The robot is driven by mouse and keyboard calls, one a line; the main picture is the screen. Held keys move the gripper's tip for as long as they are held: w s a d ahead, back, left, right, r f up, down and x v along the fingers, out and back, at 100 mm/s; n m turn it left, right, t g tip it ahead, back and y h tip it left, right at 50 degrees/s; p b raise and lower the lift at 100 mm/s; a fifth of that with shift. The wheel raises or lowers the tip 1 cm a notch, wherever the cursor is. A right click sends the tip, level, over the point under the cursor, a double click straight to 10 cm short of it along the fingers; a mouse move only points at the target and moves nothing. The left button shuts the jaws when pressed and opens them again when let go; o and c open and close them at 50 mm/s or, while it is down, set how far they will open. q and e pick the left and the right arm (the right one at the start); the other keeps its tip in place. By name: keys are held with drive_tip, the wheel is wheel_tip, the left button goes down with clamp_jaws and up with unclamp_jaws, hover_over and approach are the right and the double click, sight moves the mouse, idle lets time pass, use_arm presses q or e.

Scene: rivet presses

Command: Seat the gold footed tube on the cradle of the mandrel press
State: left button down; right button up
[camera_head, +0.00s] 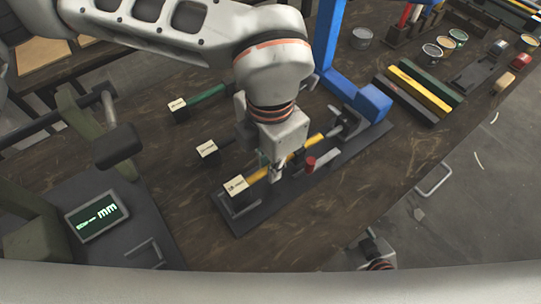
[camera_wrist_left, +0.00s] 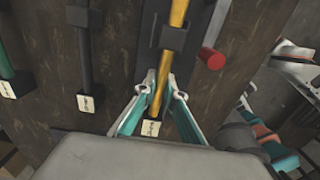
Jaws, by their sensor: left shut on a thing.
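The gold footed tube (camera_head: 260,174) lies lengthwise above the dark base plate of the mandrel press (camera_head: 238,221), with a white label at its near end. My left gripper (camera_head: 277,172) is shut on the tube near that end. In the left wrist view the tube (camera_wrist_left: 178,12) runs between the teal fingers (camera_wrist_left: 161,84) and over a dark block (camera_wrist_left: 173,38), likely the cradle. I cannot tell whether tube and block touch. The tube's far end points toward the grey mandrel fitting (camera_head: 347,122). My right gripper (camera_head: 372,246) shows partly at the bottom; its fingers are unclear.
A red-capped handle (camera_head: 310,163) stands beside the tube. The blue press frame (camera_head: 332,45) rises behind. A green tube (camera_head: 208,93) and a dark labelled piece (camera_head: 207,149) lie left. A gauge display (camera_head: 97,215) stands lower left. Coloured bars (camera_head: 420,88) and cans lie right.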

use_arm(q)
drive_tip(key=shift+f, duration=0.35)
drive_tip(key=shift+f+b, duration=0.3)
drive_tip(key=shift+f, duration=0.4)
idle(0.4)
drive_tip(key=c, duration=2)
unclamp_jaws()
drive_tip(key=shift+c, duration=0.2)
drive_tip(key=shift+r, duration=0.15)
wheel_tip(320, 180, up, 12)
drive_tip(key=shift+f, duration=0.15)
